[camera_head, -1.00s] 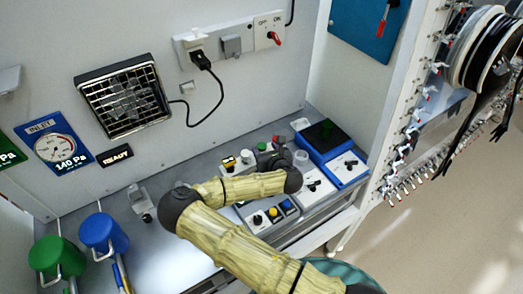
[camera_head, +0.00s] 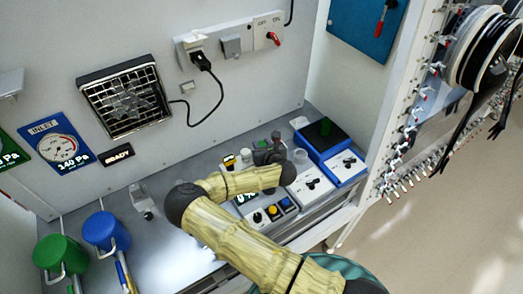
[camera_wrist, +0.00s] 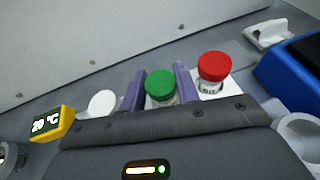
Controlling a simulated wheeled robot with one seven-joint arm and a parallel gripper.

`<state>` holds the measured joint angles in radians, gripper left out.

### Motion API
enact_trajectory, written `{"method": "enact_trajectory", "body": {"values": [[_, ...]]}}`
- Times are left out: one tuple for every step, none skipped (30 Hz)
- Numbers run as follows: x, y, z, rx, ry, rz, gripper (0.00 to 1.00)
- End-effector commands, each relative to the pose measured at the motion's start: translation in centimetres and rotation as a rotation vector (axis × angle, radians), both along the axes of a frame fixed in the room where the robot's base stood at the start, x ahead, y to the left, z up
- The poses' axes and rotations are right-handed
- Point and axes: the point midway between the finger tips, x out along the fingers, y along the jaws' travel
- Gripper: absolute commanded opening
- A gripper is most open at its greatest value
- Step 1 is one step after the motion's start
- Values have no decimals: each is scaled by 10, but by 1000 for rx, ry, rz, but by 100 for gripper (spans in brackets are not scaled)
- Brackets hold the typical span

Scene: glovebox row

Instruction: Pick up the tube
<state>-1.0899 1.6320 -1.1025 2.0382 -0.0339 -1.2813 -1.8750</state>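A clear tube with a green cap (camera_wrist: 160,84) stands upright between the two purple fingers of my gripper (camera_wrist: 159,88) in the wrist view. The fingers stand apart on either side of it, and I see no clear grip on it. A second tube with a red cap (camera_wrist: 213,68) stands just right of the right finger. The gripper's dark body hides the lower parts of the tubes. In the head view my gripper (camera_head: 268,151) is over the small items at the back of the bench, and it hides most of the tubes.
A white round cap (camera_wrist: 102,103) and a yellow 20 °C display (camera_wrist: 52,124) lie left of the fingers. A blue box (camera_head: 322,139) stands to the right. White control boxes (camera_head: 311,187) are in front.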

Motion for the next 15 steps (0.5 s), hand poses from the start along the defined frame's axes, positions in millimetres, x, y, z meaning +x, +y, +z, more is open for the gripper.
{"method": "enact_trajectory", "body": {"values": [[0, 1, 0, 0, 0, 1, 21], [0, 1, 0, 0, 0, 2, 15], [-1, 2, 0, 0, 0, 3, 9], [-1, 2, 0, 0, 0, 3, 9], [-1, 2, 0, 0, 0, 3, 9], [-1, 3, 0, 1, 0, 4, 9], [-1, 3, 0, 1, 0, 4, 9], [-1, 3, 0, 1, 0, 4, 9], [-1, 3, 0, 1, 0, 4, 9], [-1, 3, 0, 1, 0, 4, 9], [-1, 3, 1, 1, 0, 4, 9], [-1, 3, 2, 1, -1, 4, 9], [0, 3, 3, 1, -1, 4, 9], [0, 3, 5, 1, -2, 4, 9], [0, 3, 9, 2, -3, 4, 9]]}}
